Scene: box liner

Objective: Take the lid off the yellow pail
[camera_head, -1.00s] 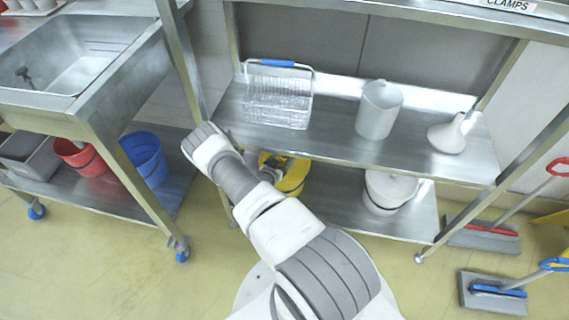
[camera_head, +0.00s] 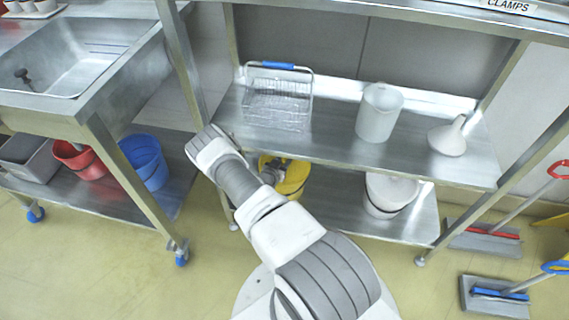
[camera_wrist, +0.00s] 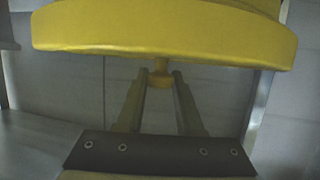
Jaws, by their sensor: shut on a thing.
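The yellow pail (camera_head: 297,180) is on the lower shelf of the metal rack, partly hidden by my arm. Its yellow lid (camera_wrist: 165,35) fills the top of the wrist view, with a small knob (camera_wrist: 160,76) sticking out toward my gripper. My gripper (camera_wrist: 160,80) has its two fingers closed on either side of the knob. In the head view my gripper (camera_head: 273,172) is beside the yellow, under the upper shelf. I cannot tell whether the lid touches the pail, as the pail's rim is hidden.
The upper shelf (camera_head: 330,140) is close above my gripper and holds a wire basket (camera_head: 277,100), a grey jug (camera_head: 379,112) and a funnel (camera_head: 448,138). A white pail (camera_head: 388,192) stands to the right. A blue bucket (camera_head: 147,162) is left, past the rack leg.

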